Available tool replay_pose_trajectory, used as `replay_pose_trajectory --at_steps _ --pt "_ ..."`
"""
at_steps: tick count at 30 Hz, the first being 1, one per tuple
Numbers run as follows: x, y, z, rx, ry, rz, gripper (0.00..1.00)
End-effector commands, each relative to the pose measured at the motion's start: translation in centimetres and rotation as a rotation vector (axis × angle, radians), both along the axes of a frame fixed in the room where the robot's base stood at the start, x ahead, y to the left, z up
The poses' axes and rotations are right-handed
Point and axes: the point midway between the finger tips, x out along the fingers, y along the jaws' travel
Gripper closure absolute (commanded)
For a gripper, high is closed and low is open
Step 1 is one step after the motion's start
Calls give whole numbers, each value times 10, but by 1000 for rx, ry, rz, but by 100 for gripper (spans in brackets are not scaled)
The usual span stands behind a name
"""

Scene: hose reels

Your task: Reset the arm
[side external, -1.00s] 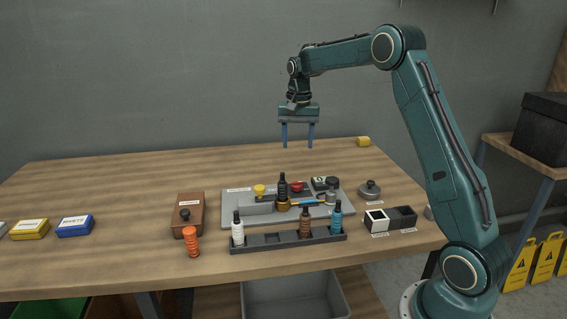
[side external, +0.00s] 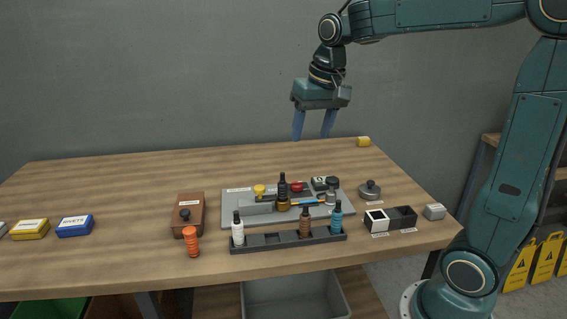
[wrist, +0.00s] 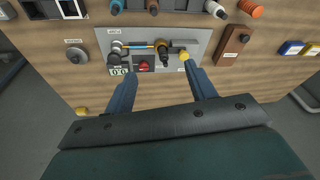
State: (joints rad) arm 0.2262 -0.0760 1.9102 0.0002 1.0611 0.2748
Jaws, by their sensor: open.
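My gripper (side external: 314,124) is raised above the back of the wooden table (side external: 110,180), open and empty. In the wrist view its two blue fingers (wrist: 163,84) stand apart with nothing between them. My gripper touches none of these.
A dark rack (side external: 270,241) with white, brown and blue bottles stands in front of the tray. A brown box (side external: 183,213) and an orange stack (side external: 191,242) are to the left. The air around my gripper is clear.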

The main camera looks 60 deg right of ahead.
Motion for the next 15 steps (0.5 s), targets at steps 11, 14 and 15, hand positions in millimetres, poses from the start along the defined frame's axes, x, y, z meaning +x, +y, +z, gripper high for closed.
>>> replay_pose_trajectory --at_steps 11,14,15 --pt "-78 46 3 -54 -101 212 44" --pt "-99 55 -1 -67 -127 267 44" --pt "-107 59 -3 -74 -139 290 44"
